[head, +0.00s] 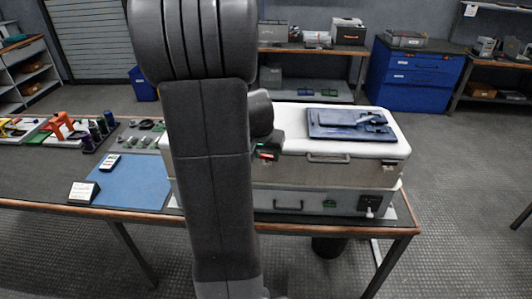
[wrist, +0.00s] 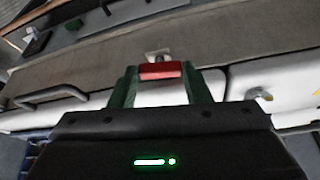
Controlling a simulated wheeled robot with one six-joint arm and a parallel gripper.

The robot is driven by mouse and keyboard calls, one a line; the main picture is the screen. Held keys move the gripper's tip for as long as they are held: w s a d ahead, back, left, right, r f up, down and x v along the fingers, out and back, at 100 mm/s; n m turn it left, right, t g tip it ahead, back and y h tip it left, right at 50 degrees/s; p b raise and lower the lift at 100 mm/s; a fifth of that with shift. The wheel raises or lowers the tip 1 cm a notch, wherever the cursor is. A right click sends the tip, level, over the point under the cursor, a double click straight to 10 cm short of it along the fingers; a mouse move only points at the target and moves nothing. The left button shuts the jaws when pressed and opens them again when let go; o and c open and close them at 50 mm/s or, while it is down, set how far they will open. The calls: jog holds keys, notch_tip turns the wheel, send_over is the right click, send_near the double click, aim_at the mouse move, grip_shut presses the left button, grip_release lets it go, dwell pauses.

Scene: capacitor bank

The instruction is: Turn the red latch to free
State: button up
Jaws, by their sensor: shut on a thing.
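The red latch (wrist: 160,71) sits on a small pale bracket against the case in the wrist view. My gripper (wrist: 160,77) has its two green fingers on either side of the latch and is shut on it. My arm hides the left part of the case. How far the latch is turned I cannot tell.
A blue tray with a dark item (head: 350,122) lies on the lid. A handle (head: 328,158) sticks out of the case front. A blue mat (head: 135,180) with a small sign (head: 83,192) is at the left. The floor at right is clear.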

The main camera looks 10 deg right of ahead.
jog(key=shift+d+n+y+p, duration=0.1)
jog(key=shift+n+y+p, duration=0.2)
jog(key=shift+n, duration=0.4)
jog(key=o, duration=1)
jog(key=shift+r, duration=0.1)
jog(key=b+v, duration=0.1)
jog(key=v, duration=1.2)
jog(key=shift+s+r, duration=0.25)
jog(key=shift+s, duration=0.05)
jog(key=shift+f, duration=0.1)
jog(key=p+x, duration=0.1)
jog(key=x, duration=1.3)
jog(key=shift+w, duration=0.15)
